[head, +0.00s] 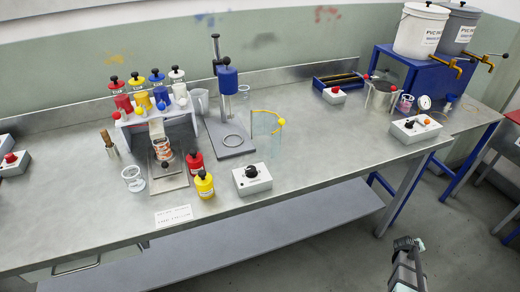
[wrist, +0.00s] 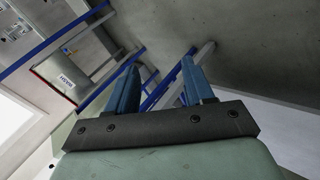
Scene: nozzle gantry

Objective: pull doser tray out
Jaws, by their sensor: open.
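A white doser rack (head: 150,122) stands on the steel bench at the left and carries red, yellow, blue and white bottles with black knobs. A flat grey metal tray (head: 170,183) lies low at its front, with a small red-and-white can (head: 164,149) above its back part. The tray's back end is hidden by the can and rack. My gripper (head: 408,242) is off the bench's front edge at the lower right, far from the tray. In the wrist view my gripper (wrist: 162,62) has its two blue fingers apart, with nothing between them.
A red bottle (head: 195,162) and a yellow bottle (head: 204,184) stand right of the tray, and a glass beaker (head: 133,178) stands left. A control box (head: 252,178) sits farther right. The bench front (head: 310,185) is clear. A grey lower shelf (head: 270,235) juts out below.

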